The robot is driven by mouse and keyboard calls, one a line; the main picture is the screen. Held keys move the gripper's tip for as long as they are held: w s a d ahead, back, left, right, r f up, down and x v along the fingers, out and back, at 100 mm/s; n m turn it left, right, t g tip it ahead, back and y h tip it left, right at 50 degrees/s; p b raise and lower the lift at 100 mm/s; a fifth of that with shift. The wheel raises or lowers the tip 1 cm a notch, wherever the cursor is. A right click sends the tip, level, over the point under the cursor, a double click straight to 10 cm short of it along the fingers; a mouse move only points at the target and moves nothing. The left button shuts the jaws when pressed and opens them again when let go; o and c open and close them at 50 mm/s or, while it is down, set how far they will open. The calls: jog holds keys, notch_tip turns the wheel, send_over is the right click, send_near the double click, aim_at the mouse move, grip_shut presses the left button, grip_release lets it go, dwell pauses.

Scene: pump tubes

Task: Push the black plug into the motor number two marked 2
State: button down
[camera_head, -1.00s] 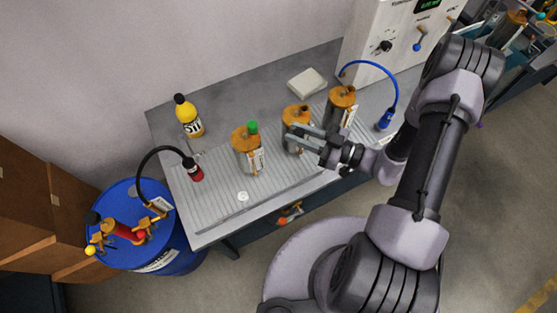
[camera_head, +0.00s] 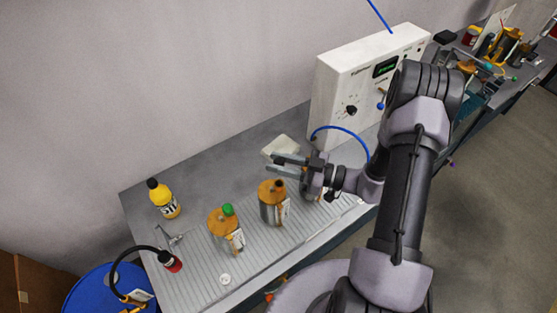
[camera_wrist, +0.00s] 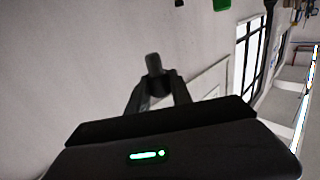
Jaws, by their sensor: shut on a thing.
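In the wrist view, my gripper (camera_wrist: 153,90) is shut on a dark cylindrical piece, the black plug (camera_wrist: 153,65), which sticks out past the fingertips. In the head view, my gripper (camera_head: 276,165) shows above the bench, in front of the white pad; the plug is hard to make out there. The middle orange-topped motor (camera_head: 272,203) stands just below the gripper in the picture, with a dark spot on its top. The left motor (camera_head: 226,233) has a green plug (camera_head: 228,209). The third motor (camera_head: 312,187) is mostly hidden behind my gripper. The motor numbers are unreadable.
A white control box (camera_head: 345,85) with a blue tube stands behind the arm. A white pad (camera_head: 283,146), a yellow bottle (camera_head: 163,200) and a red-ended black tube (camera_head: 169,262) are on the bench. The blue drum (camera_head: 92,290) stands at lower left.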

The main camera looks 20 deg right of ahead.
notch_tip(320, 180, down, 5)
jog(key=shift+b, duration=1.25)
jog(key=shift+r+p, duration=0.1)
jog(key=shift+p, duration=0.65)
jog(key=shift+f+b, duration=1.1)
jog(key=shift+f, duration=0.7)
jog(key=c, duration=1.1)
grip_release()
jog(key=shift+o, duration=0.2)
jog(key=p+v, duration=0.1)
jog(key=v, duration=1.6)
jog(key=shift+d, duration=0.25)
